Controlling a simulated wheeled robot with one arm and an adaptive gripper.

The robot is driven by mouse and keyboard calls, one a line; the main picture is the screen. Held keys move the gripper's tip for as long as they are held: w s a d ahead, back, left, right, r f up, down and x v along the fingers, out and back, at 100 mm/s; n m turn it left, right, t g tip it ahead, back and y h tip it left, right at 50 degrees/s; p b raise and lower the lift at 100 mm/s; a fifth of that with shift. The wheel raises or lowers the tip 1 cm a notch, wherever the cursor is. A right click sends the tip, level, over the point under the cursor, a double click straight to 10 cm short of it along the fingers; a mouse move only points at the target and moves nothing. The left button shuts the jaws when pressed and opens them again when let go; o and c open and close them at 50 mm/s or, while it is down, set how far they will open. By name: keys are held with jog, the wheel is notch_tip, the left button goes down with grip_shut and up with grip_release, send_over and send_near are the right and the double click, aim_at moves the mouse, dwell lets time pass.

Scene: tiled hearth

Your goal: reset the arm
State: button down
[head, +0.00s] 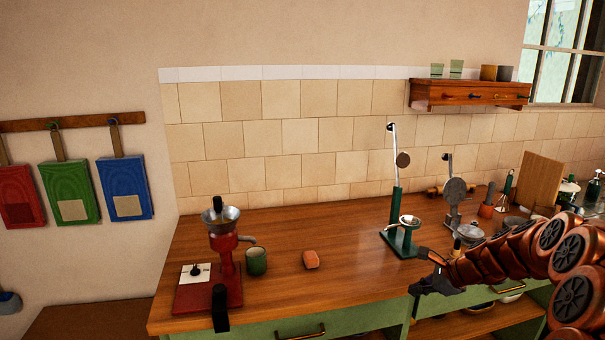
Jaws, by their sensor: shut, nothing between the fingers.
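My arm reaches in from the right edge in the head view, with copper-coloured links. My gripper (430,283) is at its left end, dark and shut, with nothing seen in it. It shows in front of the wooden counter's (350,245) front edge, to the right of the counter's middle. A green press-like tool (397,225) with a raised lever stands behind it. I cannot tell the exact gap between them.
Several utensils and a wooden board (537,182) crowd the right. A wall shelf (470,93) hangs above. The counter's middle is mostly clear.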

jog(key=s+a+r+n+g, duration=0.25)
jog(key=s+a+n, duration=0.35)
jog(key=s+a, duration=0.3)
jog(key=s+a+r+n+g, duration=0.25)
jog(key=s+a+n, duration=0.35)
jog(key=s, duration=0.5)
jog(key=s+d+n+g+h, duration=0.2)
jog(key=s+n+h, duration=0.3)
jog(key=s, duration=1.9)
jog(key=shift+s+d+n+g+h, duration=0.35)
jog(key=shift+d+n, duration=0.1)
jog(key=shift+n, duration=2.05)
